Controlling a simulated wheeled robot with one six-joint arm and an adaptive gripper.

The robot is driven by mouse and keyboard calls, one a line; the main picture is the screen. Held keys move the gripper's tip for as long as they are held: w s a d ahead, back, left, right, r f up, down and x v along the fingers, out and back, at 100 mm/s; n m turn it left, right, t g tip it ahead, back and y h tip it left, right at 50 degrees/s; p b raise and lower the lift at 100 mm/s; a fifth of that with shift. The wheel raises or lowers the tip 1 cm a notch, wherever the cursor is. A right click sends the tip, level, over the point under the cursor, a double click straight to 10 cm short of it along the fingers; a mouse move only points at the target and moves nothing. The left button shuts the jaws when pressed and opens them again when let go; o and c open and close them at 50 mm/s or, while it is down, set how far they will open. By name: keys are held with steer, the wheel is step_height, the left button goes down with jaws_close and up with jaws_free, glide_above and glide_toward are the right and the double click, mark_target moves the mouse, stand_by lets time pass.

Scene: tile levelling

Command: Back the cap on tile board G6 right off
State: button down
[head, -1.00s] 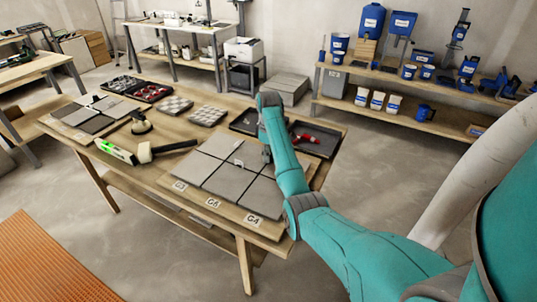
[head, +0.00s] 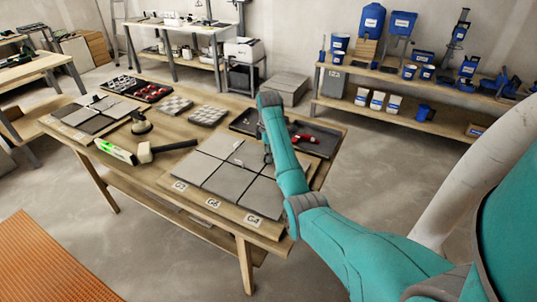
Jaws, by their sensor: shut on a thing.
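The grey tile boards (head: 222,176) lie side by side near the front right of the wooden bench, with dark joints between the tiles. Three label cards stand along their front edge; the right one (head: 253,220) reads G4, and the middle one (head: 213,203) looks like G6 but is small. A small pale clip (head: 238,162) sits at a joint left of my arm. My gripper (head: 268,156) is down at the right-hand tiles, mostly hidden by my teal forearm. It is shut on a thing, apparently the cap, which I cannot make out.
A dark tray (head: 325,148) with a red-handled tool (head: 305,138) lies right of my arm. A black tray of red and pale parts (head: 148,92) is at the back left.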

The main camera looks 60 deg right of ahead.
stand_by(0.3)
steer(key=c, duration=0.8)
jaws_free()
